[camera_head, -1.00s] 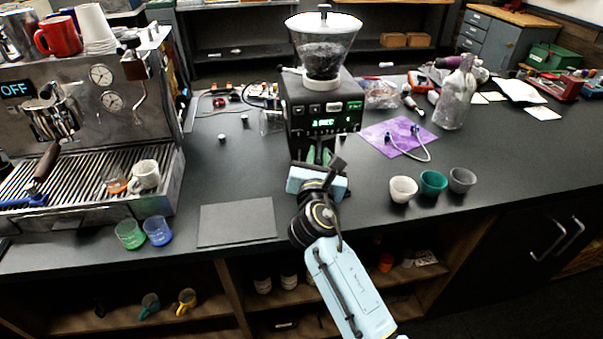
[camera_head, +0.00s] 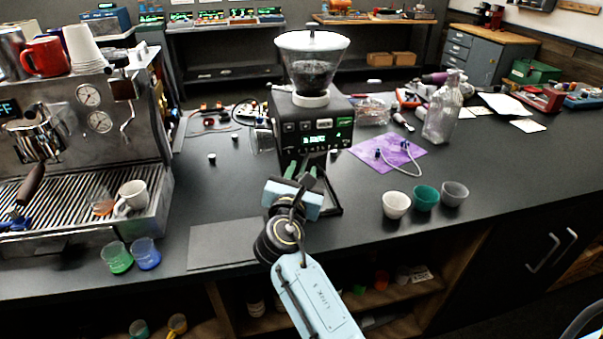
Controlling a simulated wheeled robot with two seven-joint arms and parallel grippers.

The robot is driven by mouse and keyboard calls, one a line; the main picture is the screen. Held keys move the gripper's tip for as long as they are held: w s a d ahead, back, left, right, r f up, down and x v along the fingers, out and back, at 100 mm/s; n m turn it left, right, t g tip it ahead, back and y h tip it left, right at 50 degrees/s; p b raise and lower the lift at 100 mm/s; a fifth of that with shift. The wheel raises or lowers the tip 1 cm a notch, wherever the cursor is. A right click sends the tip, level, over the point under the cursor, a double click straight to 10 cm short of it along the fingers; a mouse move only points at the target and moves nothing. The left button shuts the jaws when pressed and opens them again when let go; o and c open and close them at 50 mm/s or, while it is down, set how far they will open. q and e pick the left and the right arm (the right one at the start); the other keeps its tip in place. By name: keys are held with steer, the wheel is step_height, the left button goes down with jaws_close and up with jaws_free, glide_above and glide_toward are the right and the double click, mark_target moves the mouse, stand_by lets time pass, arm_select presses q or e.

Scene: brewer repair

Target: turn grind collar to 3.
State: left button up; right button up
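The black coffee grinder (camera_head: 318,132) stands on the dark counter with its lit green display facing me. Its clear hopper (camera_head: 311,68) holds dark beans. A pale ring, which looks like the grind collar (camera_head: 311,98), sits between hopper and body; I cannot read any number on it. My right gripper (camera_head: 304,174) is in front of the grinder's lower front, below the display and well below the collar. Its fingers point toward the grinder, and I cannot tell whether they touch it or how far apart they are. My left gripper is not in view.
A steel espresso machine (camera_head: 90,130) stands at the left with cups. Three small cups, white (camera_head: 396,205), teal (camera_head: 425,198) and grey (camera_head: 454,193), stand to the right. A dark flat mat (camera_head: 222,245) lies front left.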

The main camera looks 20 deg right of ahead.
steer(key=v, duration=1.3)
steer(key=shift+s+b, duration=0.2)
steer(key=shift+b, duration=0.2)
steer(key=shift+a, duration=0.1)
